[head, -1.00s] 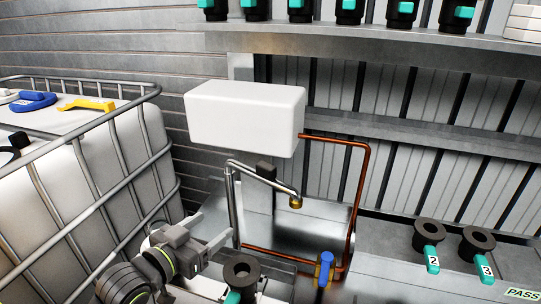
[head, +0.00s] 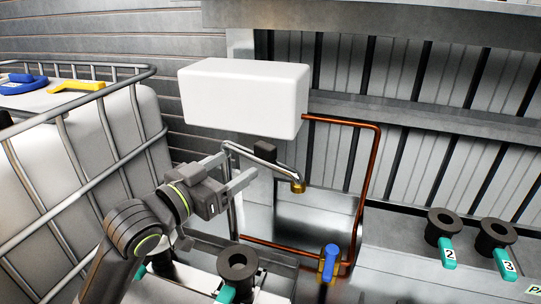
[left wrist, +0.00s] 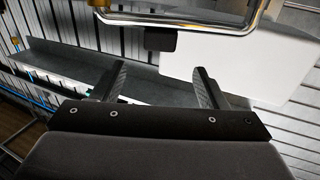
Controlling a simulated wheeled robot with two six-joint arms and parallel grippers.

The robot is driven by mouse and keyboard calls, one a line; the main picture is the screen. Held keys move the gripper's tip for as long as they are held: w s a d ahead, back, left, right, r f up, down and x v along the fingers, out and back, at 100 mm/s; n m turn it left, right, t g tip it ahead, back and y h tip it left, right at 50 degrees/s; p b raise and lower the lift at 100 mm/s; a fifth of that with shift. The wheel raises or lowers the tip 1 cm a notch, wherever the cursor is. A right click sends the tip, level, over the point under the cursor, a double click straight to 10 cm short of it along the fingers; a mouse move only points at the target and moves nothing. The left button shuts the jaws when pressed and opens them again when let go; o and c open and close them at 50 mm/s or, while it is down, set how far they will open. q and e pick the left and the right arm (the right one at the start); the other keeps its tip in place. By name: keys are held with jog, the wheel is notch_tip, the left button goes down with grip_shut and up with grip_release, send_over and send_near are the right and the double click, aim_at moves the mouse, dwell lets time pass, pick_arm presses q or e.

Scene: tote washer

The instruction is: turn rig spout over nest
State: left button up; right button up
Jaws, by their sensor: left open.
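The rig's chrome spout (head: 240,150) rises as a post and bends to the right, with a brass tip (head: 298,187) and a black block (head: 265,151) on its arm. My left gripper (head: 236,171) is open and empty, just left of the post and below the bend. In the left wrist view, the chrome pipe (left wrist: 190,24) and black block (left wrist: 160,40) lie ahead of the open fingers, apart from them. A black ring-shaped holder (head: 238,262), perhaps the nest, stands in front of the rig; the brass tip is not over it. My right gripper is not in view.
A white tank (head: 245,97) hangs above the spout, with a copper pipe (head: 372,170) running down its right side. A blue-handled valve (head: 330,262) stands low. Ring holders 2 (head: 444,226) and 3 (head: 496,236) stand right. A caged white container (head: 60,155) fills the left.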

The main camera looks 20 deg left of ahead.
aim_at(261, 150)
pick_arm(q)
jog(key=x, duration=0.5)
jog(key=shift+w+r, duration=0.1)
jog(key=shift+w, duration=0.1)
jog(key=p+x, duration=0.1)
jog(key=x, duration=0.5)
jog(key=shift+d+p, duration=0.1)
jog(key=shift+p, duration=0.2)
jog(key=shift+w+d, duration=0.15)
jog(key=shift+w, duration=0.3)
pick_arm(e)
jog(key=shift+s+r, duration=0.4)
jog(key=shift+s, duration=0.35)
pick_arm(q)
jog(key=c, duration=1.4)
jog(key=shift+s, duration=0.1)
